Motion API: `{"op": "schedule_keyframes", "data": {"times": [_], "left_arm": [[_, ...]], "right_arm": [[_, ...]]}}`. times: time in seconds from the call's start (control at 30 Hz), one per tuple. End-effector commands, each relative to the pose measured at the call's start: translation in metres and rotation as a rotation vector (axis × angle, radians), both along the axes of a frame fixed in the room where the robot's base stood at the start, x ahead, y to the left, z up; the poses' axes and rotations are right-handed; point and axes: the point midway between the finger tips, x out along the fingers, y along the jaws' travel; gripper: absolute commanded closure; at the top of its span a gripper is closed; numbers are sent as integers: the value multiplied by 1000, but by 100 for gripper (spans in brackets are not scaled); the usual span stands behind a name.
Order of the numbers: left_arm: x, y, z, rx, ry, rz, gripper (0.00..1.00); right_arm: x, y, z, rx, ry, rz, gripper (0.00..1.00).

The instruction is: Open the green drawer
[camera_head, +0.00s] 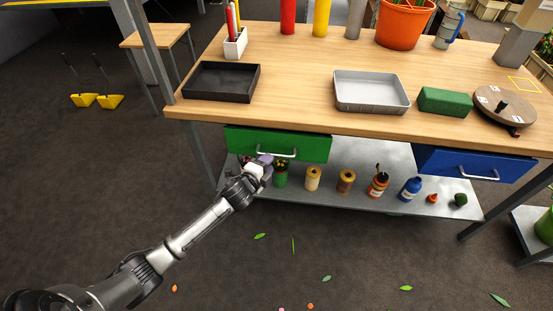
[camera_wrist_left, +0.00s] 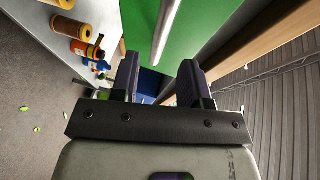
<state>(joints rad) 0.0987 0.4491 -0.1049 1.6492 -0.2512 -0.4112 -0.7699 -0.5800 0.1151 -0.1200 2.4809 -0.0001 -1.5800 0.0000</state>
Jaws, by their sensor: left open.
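The green drawer (camera_head: 310,149) hangs under the left part of the workbench top. Its front sits close below the tabletop edge, and no gap into it shows. Its silver bar handle (camera_head: 284,153) runs across the front. My left gripper (camera_head: 266,161) is open at the left part of the handle, in front of the drawer. In the left wrist view the green front (camera_wrist_left: 205,22) fills the top middle. The handle (camera_wrist_left: 168,30) runs ahead of the space between the two open fingers (camera_wrist_left: 160,72). I cannot tell whether they touch it. My right gripper is out of view.
A blue drawer (camera_head: 470,163) hangs at the right. The lower shelf (camera_head: 405,152) holds several jars and bottles, with a green jar (camera_head: 281,180) close to my left gripper. A black tray (camera_head: 221,82) and grey tray (camera_head: 371,91) stand on top. The floor in front is clear except scattered leaves.

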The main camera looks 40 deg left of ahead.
Motion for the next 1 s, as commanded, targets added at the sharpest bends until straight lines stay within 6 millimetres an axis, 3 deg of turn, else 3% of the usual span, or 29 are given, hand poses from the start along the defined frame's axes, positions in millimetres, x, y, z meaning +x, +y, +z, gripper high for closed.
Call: {"op": "schedule_keyframes", "data": {"times": [0.2, 0.4, 0.9, 1.0], "left_arm": [[35, 5, -9, 0, -2, 0, 58], [54, 7, -12, -1, -1, 0, 58], [62, 8, -12, 0, 0, 0, 58], [62, 8, -12, 0, 0, 0, 68]], "right_arm": [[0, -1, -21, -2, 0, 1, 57], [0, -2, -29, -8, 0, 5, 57], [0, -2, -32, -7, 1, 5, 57], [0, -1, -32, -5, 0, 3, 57]]}}
